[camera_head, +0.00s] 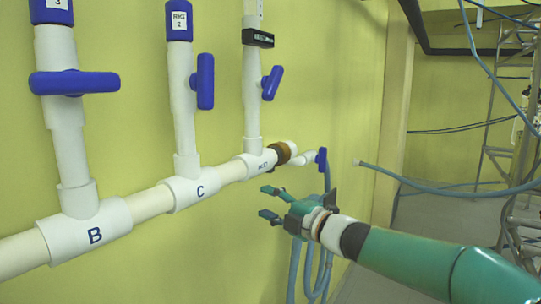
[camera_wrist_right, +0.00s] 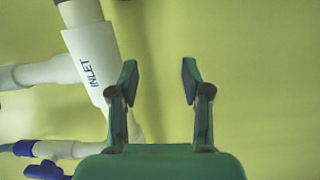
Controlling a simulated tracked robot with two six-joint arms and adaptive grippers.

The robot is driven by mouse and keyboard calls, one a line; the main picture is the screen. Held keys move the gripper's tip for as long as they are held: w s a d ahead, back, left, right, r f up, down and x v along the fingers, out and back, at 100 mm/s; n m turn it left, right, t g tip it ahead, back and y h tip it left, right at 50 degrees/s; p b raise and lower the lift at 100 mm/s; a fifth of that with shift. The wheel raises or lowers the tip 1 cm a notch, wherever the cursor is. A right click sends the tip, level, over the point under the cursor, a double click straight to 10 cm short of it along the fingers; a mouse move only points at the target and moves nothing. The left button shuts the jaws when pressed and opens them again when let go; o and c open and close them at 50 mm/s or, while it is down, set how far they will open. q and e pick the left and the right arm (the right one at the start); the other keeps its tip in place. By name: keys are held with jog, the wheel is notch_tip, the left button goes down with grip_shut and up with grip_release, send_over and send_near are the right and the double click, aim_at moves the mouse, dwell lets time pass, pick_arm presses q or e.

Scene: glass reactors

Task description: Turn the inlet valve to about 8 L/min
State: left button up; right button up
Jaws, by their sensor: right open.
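The inlet valve's blue handle (camera_head: 272,83) sits tilted on the right-hand vertical white pipe, above the white tee (camera_head: 262,163) marked INLET. A small black meter (camera_head: 258,38) is on the same pipe above the handle; its reading is too small to tell. My right gripper (camera_head: 266,202) is open and empty, below and right of the tee and well below the handle. In the right wrist view the open fingers (camera_wrist_right: 160,80) have only wall between them, and the INLET tee (camera_wrist_right: 92,62) is to their left. My left gripper is not in view.
Blue handles on pipe B (camera_head: 75,83) and pipe C (camera_head: 205,82) are to the left. A small blue-handled tap (camera_head: 321,160) and hanging blue hoses (camera_head: 295,268) are near my right gripper. A ladder (camera_head: 497,120) stands at the right. The wall right of the inlet handle is clear.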

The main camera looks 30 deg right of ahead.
jog(key=s+d+r+n+t, duration=0.2)
jog(key=s+r+n, duration=0.25)
jog(key=r, duration=0.45)
jog(key=n+t+b, duration=0.1)
jog(key=n+b, duration=0.1)
jog(key=n, duration=0.5)
send_near(277, 85)
jog(key=shift+m, duration=0.25)
jog(key=p+x, duration=0.5)
jog(key=x, duration=0.4)
jog(key=shift+w+r, duration=0.25)
jog(key=shift+w, duration=0.05)
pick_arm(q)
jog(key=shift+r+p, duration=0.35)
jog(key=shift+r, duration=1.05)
pick_arm(e)
jog(key=shift+w+a+h, duration=0.1)
jog(key=shift+w+h, duration=0.2)
jog(key=shift+w, duration=0.25)
